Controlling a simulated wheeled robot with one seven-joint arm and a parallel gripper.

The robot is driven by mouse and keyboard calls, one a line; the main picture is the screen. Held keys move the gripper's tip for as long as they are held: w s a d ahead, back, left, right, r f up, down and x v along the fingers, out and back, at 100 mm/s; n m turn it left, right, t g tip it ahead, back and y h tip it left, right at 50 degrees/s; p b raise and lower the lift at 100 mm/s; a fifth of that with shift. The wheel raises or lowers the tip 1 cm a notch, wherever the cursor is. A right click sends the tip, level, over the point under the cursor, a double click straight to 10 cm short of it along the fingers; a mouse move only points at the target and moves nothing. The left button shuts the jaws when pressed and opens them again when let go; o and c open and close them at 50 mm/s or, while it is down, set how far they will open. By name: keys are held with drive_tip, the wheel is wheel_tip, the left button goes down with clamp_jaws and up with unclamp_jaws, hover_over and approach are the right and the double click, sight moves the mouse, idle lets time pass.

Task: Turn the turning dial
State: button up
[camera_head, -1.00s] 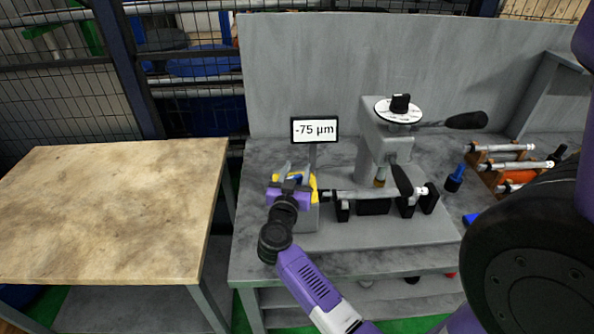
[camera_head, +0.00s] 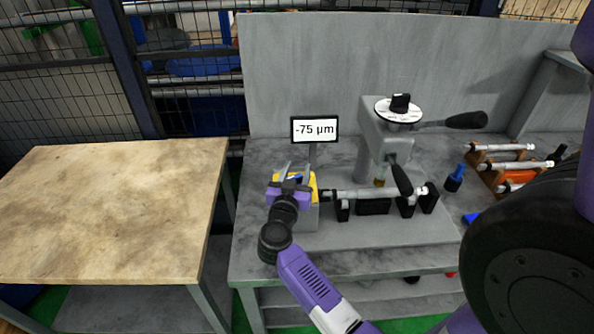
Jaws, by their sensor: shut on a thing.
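My gripper (camera_head: 295,176) is at the yellow-faced unit (camera_head: 311,182) at the left end of the grinder. Its fingers point up and away, one on each side of a small blue knob (camera_head: 297,178), and are shut on it. The gripper's purple body hides much of this knob and the unit. A black knob on a white marked dial (camera_head: 384,110) sits on top of the grinder's grey column, well to the right of my gripper and apart from it. The display (camera_head: 314,130) behind my gripper reads -75 µm.
A shaft (camera_head: 365,193) lies across black supports just right of my gripper. Black-gripped levers (camera_head: 465,120) stick out of the column. A rack of shafts (camera_head: 507,165) and a small blue-topped item (camera_head: 455,178) stand at the right. The wooden table (camera_head: 110,210) at the left is bare.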

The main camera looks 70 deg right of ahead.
drive_tip(key=shift+r, duration=0.25)
drive_tip(key=o, duration=0.7)
drive_tip(key=shift+r, duration=0.1)
drive_tip(key=shift+o, duration=0.2)
